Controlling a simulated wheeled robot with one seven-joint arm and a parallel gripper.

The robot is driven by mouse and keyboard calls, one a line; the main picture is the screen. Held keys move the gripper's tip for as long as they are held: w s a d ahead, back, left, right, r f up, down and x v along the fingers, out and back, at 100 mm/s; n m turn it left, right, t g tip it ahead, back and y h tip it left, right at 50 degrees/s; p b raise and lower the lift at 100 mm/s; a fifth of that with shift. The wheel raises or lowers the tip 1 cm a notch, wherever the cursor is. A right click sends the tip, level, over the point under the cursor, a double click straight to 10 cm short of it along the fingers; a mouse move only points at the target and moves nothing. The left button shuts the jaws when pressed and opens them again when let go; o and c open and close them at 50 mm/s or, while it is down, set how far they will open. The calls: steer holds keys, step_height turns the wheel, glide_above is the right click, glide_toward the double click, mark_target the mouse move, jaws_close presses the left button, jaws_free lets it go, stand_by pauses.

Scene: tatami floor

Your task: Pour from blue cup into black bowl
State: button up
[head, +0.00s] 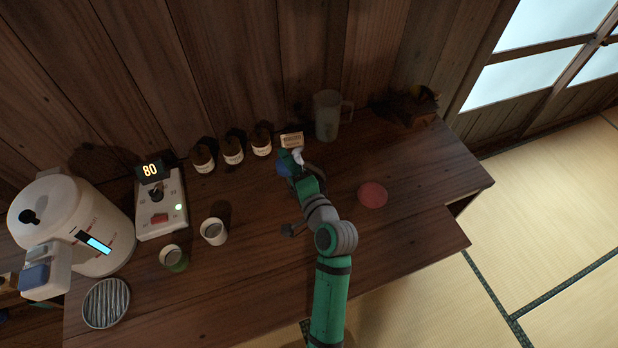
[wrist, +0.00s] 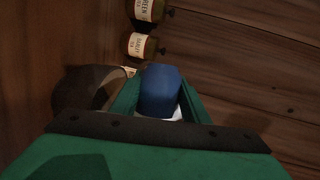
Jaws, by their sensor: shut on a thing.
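The blue cup (head: 284,169) is at the end of my arm, near the back of the wooden counter. My gripper (head: 294,166) is shut on it. In the wrist view the blue cup (wrist: 160,90) sits between the green fingers of my gripper (wrist: 158,105), with a little white showing below it. I cannot tell whether it is tilted or clear of the counter. I cannot make out a black bowl in either view. A dark rounded thing (wrist: 82,88) stands left of the fingers in the wrist view; what it is stays unclear.
A glass pitcher (head: 327,117), a small card (head: 292,140) and several labelled jars (head: 233,152) line the back wall. Two cups (head: 214,232) (head: 173,257), a scale-like device (head: 161,205) and a white dispenser (head: 78,222) stand left. A red disc (head: 372,195) lies right, with clear counter around it.

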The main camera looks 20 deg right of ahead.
steer(key=shift+w+a, duration=0.15)
steer(key=shift+a, duration=0.3)
steer(key=shift+r, duration=0.1)
steer(key=shift+d+m, duration=0.3)
steer(key=shift+d, duration=0.1)
steer(key=shift+w+r, duration=0.1)
